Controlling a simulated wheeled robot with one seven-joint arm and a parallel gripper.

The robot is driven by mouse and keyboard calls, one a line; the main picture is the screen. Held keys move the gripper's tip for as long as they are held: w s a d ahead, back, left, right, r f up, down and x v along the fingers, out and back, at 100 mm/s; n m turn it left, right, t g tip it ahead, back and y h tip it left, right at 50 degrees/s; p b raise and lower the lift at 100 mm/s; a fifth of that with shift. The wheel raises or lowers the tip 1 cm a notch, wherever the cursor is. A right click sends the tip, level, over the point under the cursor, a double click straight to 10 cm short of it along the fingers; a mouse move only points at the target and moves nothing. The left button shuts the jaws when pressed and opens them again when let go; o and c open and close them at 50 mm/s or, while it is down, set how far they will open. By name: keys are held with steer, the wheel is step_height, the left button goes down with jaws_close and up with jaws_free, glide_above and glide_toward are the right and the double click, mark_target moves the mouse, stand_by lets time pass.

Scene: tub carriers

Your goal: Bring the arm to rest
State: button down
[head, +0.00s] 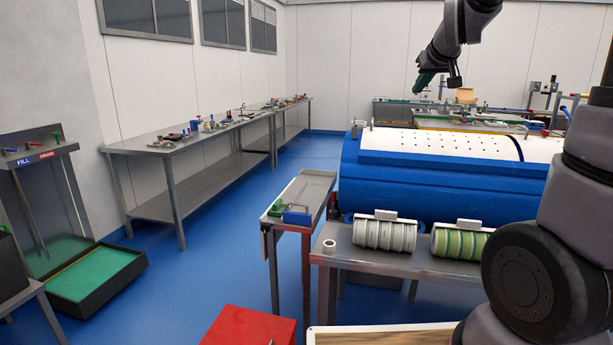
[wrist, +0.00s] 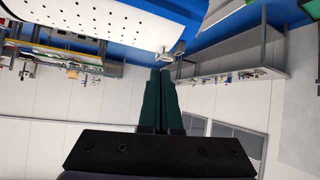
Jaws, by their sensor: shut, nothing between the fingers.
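My gripper (head: 424,83) is at the top of the head view, raised in the air beyond the near bench, with its dark green fingers pointing down and to the left. In the wrist view my gripper (wrist: 160,72) shows its two green fingers side by side, shut with nothing between them. It touches nothing that I can see. My dark arm links fill the right side and top of the head view.
A blue and white perforated drum (head: 440,185) stands right of centre. A near bench (head: 385,262) holds two ribbed cylinders. Long grey tables (head: 165,146) line the left wall. A red box (head: 250,326) stands in front.

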steer(key=s+a+f+m+g+y, duration=0.1)
steer(key=s+a+m+g, duration=0.1)
steer(key=s, duration=1.2)
steer(key=s+a+f+m+g, duration=0.1)
steer(key=s+a+f+m, duration=0.1)
steer(key=s, duration=1.3)
steer(key=shift+a+f+m+g+y, duration=0.2)
steer(key=shift+a+m+g+y, duration=0.2)
steer(key=shift+a+m, duration=0.3)
steer(key=shift+a, duration=0.1)
